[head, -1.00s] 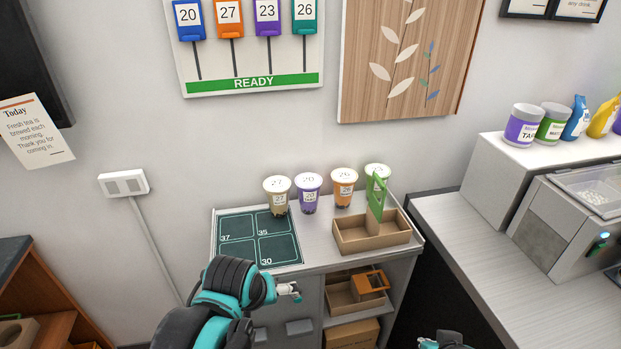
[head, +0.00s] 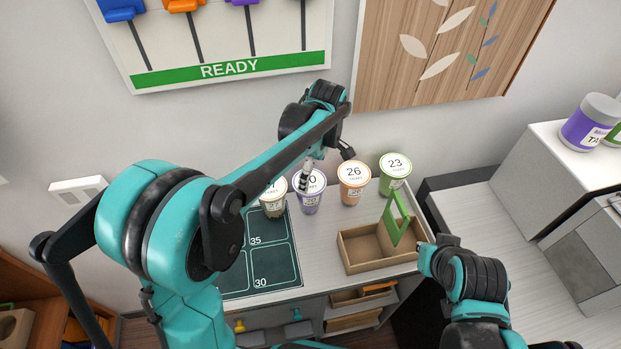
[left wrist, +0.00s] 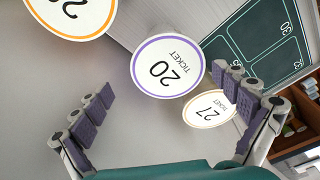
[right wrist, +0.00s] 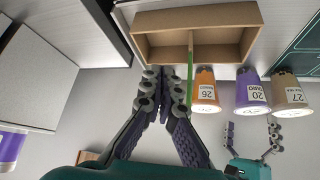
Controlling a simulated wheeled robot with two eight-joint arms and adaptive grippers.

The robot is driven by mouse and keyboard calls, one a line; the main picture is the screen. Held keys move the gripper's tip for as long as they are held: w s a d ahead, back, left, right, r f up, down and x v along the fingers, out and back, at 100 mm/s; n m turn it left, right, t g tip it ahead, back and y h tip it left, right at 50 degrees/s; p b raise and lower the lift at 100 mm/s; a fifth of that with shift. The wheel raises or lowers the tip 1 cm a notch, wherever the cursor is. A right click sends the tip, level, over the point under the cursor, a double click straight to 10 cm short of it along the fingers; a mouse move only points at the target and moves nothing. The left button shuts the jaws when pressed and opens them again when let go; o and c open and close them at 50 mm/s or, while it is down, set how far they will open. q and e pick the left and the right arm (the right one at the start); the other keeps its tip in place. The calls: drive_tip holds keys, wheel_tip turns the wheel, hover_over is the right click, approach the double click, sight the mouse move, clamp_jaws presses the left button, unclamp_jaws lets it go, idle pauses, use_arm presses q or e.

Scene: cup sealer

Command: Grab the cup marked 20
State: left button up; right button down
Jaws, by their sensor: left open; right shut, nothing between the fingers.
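The cup marked 20 (head: 309,190) is purple with a white lid and stands on the counter between the cup marked 27 (head: 273,197) and the cup marked 26 (head: 352,182). In the left wrist view its lid (left wrist: 167,67) lies between and ahead of the open fingers of my left gripper (left wrist: 165,115). My left gripper (head: 325,165) is above and behind the cups in the head view, partly covering the 20 lid, and holds nothing. My right gripper (right wrist: 165,78) is shut and empty, near the cardboard carrier in its wrist view.
The green cup marked 23 (head: 394,172) stands at the right of the row. A cardboard carrier (head: 365,255) with a green handle sits in front of it. A dark numbered mat (head: 262,268) lies at left. The wall is close behind the cups.

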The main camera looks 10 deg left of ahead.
sight(309, 204)
use_arm(q)
drive_tip(key=shift+f, duration=0.25)
drive_tip(key=f, duration=0.2)
drive_tip(key=f+b, duration=0.1)
drive_tip(key=f, duration=0.1)
drive_tip(key=s+a+f+b, duration=0.1)
drive_tip(key=f, duration=0.1)
drive_tip(key=shift+f, duration=0.25)
drive_tip(key=shift+w+f, duration=0.15)
drive_tip(key=shift+f, duration=0.2)
drive_tip(key=shift+r, duration=0.1)
drive_tip(key=c, duration=1.7)
